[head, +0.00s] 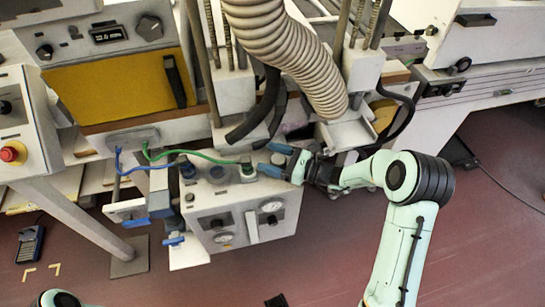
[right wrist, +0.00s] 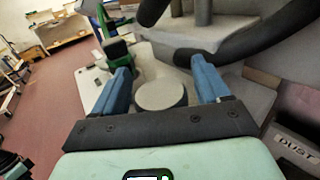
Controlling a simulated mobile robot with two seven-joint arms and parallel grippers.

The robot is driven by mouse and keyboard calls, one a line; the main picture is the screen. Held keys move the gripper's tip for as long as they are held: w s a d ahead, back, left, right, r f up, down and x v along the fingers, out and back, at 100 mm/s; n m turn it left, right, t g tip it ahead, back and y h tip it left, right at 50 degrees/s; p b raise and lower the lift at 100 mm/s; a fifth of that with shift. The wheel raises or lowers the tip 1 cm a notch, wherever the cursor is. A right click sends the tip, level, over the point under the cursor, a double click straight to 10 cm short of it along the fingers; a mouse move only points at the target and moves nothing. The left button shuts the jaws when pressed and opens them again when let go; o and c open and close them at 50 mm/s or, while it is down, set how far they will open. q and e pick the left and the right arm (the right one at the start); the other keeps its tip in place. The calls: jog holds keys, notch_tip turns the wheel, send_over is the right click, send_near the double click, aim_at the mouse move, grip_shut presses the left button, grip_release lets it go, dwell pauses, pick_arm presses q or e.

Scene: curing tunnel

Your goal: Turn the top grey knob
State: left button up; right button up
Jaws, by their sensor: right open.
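The top grey knob (right wrist: 160,96) is a short round cylinder in the right wrist view. It stands up from the pale top of the gauge box (head: 245,222). My right gripper (head: 267,160) reaches in from the right over the right end of the box top. Its two blue fingers (right wrist: 162,88) are open, one on each side of the knob, with a visible gap to it. In the head view the fingers partly hide the knob (head: 278,159). My left gripper is not in view.
A large ribbed duct (head: 290,50) and black hoses (head: 262,110) hang close behind.

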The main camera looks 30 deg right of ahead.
jog(key=c, duration=0.9)
jog(key=shift+m+t+h+b, duration=0.35)
jog(key=shift+m+t+h, duration=0.5)
jog(key=shift+h, duration=0.25)
jog(key=shift+c, duration=0.2)
jog(key=shift+w+d, duration=0.1)
jog(key=o, duration=0.9)
jog(key=shift+o, duration=0.2)
jog(key=v, duration=1.3)
jog(key=shift+d, duration=0.15)
